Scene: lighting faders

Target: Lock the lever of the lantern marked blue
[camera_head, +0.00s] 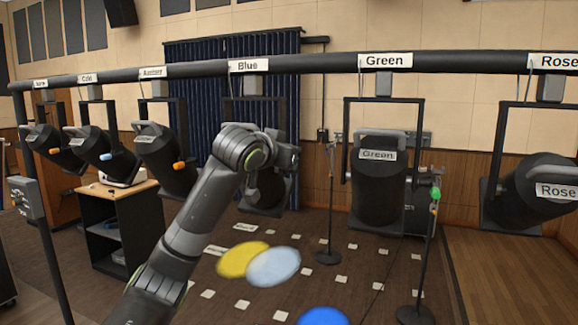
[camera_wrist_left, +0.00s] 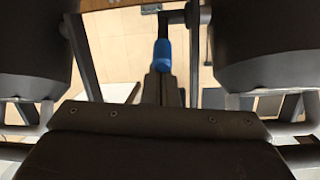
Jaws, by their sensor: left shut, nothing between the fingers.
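The lantern marked Blue (camera_head: 268,192) hangs from the overhead bar under its label (camera_head: 249,65), partly hidden behind my left arm. A lever with a blue grip (camera_wrist_left: 163,57) shows in the left wrist view. My left gripper (camera_wrist_left: 165,88) is shut and empty, its tips just below the blue grip in that picture. I cannot tell whether they touch it. In the head view, my left gripper is hidden behind the wrist. My right gripper is in neither view.
The Green lantern (camera_head: 380,185) hangs to the right, with the Rose lantern (camera_head: 535,190) beyond. Several lanterns hang left, including the Amber one (camera_head: 165,160). The long bar (camera_head: 310,64) crosses above. A stand (camera_head: 430,250) and a dark cabinet (camera_head: 118,230) stand below.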

